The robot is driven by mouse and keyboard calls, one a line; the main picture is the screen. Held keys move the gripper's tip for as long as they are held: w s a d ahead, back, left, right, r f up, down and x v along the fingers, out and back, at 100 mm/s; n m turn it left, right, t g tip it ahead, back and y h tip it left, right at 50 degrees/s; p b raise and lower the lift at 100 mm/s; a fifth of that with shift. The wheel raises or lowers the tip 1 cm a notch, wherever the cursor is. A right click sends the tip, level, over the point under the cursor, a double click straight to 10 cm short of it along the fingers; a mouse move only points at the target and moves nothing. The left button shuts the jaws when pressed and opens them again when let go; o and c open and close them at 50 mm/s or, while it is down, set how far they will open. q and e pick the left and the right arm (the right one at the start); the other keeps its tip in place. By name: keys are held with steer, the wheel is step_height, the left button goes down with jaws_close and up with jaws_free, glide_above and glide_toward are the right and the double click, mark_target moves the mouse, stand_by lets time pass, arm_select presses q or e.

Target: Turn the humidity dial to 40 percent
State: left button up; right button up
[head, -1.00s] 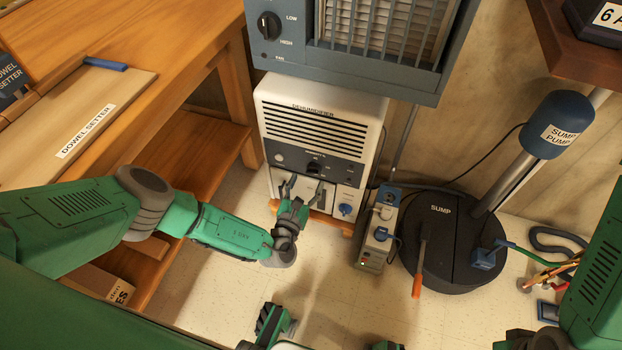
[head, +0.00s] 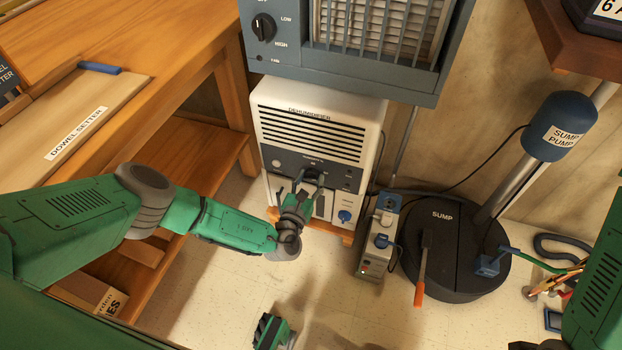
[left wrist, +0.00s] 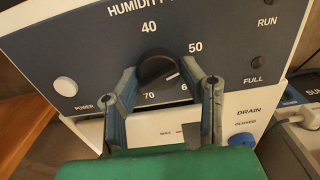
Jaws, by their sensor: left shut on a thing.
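The humidity dial (left wrist: 153,72) is a dark round knob on the dark blue panel of the white dehumidifier (head: 262,120). In the left wrist view, 40 is printed above it, 50 at upper right, 60 at lower right and 70 below. A pale mark on the knob lies on its right side, roughly between 50 and 60. My left gripper (left wrist: 162,76) is shut on the dial, one finger on each side. In the head view, my left gripper (head: 311,180) reaches the panel and partly hides the dial.
A grey heater (head: 350,75) hangs just above the dehumidifier. A wooden bench (head: 170,60) stands left. The floor in front is largely clear.

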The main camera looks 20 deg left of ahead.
arm_select(q)
steer(key=shift+n, duration=1.1)
steer(key=n, duration=0.4)
steer(key=shift+n, duration=0.3)
steer(key=n, duration=0.3)
steer(key=shift+f, duration=0.1)
steer(key=shift+n, duration=2.1)
steer(key=o, duration=1.1)
steer(key=shift+o, duration=0.2)
